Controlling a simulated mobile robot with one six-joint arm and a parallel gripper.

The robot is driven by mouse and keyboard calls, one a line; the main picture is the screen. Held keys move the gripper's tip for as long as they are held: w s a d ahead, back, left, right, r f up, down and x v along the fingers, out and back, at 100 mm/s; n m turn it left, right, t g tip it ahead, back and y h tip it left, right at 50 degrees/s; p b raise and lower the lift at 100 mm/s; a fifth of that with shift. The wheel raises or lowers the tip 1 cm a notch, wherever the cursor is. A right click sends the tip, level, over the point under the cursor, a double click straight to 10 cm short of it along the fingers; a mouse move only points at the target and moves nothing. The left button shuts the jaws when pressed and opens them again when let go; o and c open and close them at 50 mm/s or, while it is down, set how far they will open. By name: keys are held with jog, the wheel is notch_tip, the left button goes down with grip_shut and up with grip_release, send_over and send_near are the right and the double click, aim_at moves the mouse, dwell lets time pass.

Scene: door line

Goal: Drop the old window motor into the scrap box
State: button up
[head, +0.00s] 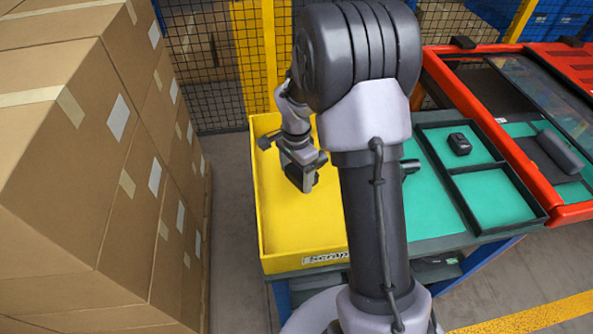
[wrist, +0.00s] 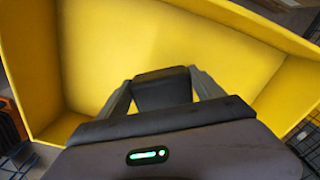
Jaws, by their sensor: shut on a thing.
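The scrap box (head: 300,262) is a yellow open box with a label on its front wall, left of my arm. Its bare yellow floor and walls fill most of the wrist view (wrist: 90,60). My gripper (head: 304,178) is over the inside of the box, pointing down. It is shut on a dark block, the old window motor (wrist: 162,90), which sits between both fingers (wrist: 164,80). In the head view the motor is small and partly hidden by the gripper. The motor appears above the box floor, though the exact height is unclear.
A green-topped bench (head: 425,205) adjoins the box, with a black divided tray (head: 500,200) holding a small black part (head: 459,143). A red door frame (head: 490,125) with a dark cylinder (head: 558,152) lies right. Stacked cartons (head: 80,170) stand left; mesh fencing (head: 205,60) is behind.

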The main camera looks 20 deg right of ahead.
jog(key=shift+r, duration=0.1)
jog(key=o, duration=2.1)
notch_tip(320, 180, up, 17)
jog(key=p, duration=0.6)
jog(key=shift+r+p, duration=0.2)
jog(key=shift+p, duration=0.1)
